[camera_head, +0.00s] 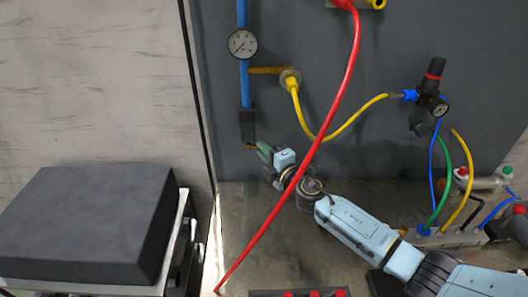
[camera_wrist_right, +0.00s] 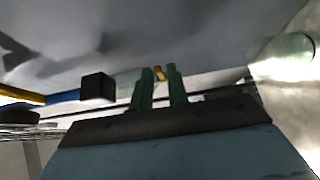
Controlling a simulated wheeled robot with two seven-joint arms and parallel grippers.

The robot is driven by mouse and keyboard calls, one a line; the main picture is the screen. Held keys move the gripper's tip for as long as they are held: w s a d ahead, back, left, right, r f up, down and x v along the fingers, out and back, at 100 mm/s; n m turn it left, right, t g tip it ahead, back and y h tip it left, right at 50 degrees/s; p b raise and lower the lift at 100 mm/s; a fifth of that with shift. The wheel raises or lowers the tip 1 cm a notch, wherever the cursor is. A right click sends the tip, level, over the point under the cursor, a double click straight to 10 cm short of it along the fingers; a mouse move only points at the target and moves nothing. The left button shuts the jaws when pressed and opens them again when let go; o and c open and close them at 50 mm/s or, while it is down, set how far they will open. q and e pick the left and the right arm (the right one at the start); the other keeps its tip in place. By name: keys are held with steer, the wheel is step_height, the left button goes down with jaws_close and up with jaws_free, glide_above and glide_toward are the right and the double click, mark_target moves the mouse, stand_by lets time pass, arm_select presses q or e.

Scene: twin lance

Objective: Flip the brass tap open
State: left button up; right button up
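The brass tap (camera_head: 250,147) shows as a small brass piece at the bottom of a black block (camera_head: 247,125) under the blue pipe on the grey panel. My right gripper (camera_head: 263,151) has its green fingers pointing up-left, close beside the tap. In the right wrist view the fingers (camera_wrist_right: 161,80) stand apart with a narrow gap, and a small brass piece (camera_wrist_right: 160,73) shows in that gap, near the tips. I cannot tell whether the fingers touch it. Part of the tap is hidden in the head view. My left gripper is not in view.
A red hose (camera_head: 335,110) hangs across the front of my right arm. A pressure gauge (camera_head: 242,43) and a yellow hose (camera_head: 340,132) are above. A regulator (camera_head: 432,90) and coloured hoses are at right. A dark box (camera_head: 90,225) stands at left.

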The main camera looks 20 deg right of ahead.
jaws_close()
steer(key=n+y+b, duration=0.1)
steer(key=g+y+b, duration=0.1)
steer(key=w+n+y+b, duration=0.1)
steer(key=shift+d+n+g+y, duration=0.3)
steer(key=shift+d+y, duration=0.05)
steer(key=shift+y, duration=0.05)
stand_by(0.3)
jaws_free()
steer(key=v, duration=1.3)
steer(key=shift+s+b, duration=0.15)
steer(key=shift+b, duration=0.3)
